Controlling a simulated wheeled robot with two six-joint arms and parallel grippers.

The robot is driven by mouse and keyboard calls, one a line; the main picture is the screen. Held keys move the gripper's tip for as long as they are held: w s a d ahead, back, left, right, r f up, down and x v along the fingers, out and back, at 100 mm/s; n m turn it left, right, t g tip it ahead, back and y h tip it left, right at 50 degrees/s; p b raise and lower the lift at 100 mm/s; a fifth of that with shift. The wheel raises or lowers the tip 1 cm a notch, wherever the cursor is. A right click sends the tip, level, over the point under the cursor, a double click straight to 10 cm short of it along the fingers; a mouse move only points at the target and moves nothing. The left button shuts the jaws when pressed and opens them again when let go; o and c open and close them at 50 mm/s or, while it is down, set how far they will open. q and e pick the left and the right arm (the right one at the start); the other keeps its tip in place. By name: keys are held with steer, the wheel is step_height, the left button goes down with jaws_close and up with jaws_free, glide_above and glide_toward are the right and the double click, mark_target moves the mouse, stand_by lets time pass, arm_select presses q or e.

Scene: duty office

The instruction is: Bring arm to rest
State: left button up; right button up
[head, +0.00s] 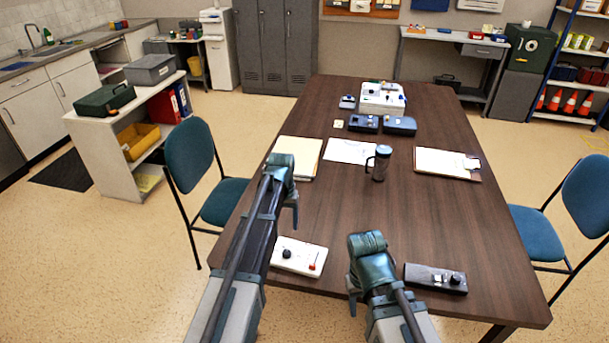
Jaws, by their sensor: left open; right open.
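Both of my arms reach forward from the bottom edge over the near part of a brown table (330,215). My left gripper (293,208) is at the end of the raised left arm, above the table's left side. Its jaws are open and I see nothing in them; the arm's end partly hides them. My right gripper (353,295) is lower and nearer, by the table's front edge. Its jaws are open, mostly hidden behind the wrist, with nothing seen in them.
A white switch box (298,258) lies between my arms, and a dark box with a knob (436,279) lies right of my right arm. A mug (379,163), papers (348,151) and a clipboard (446,163) lie farther back. Chairs (196,165) (580,215) flank the table.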

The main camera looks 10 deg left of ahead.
arm_select(q)
steer(key=s+d+m, duration=0.1)
steer(key=s+d, duration=0.3)
steer(key=s, duration=0.4)
steer(key=s+d+m, duration=0.2)
steer(key=s+d, duration=0.3)
steer(key=s, duration=0.3)
steer(key=s+d+m+y, duration=0.1)
steer(key=s+d, duration=0.3)
steer(key=s, duration=0.4)
steer(key=shift+s+d, duration=0.2)
steer(key=shift+s, duration=0.05)
steer(key=shift+a, duration=0.15)
arm_select(e)
steer(key=shift+a, duration=0.15)
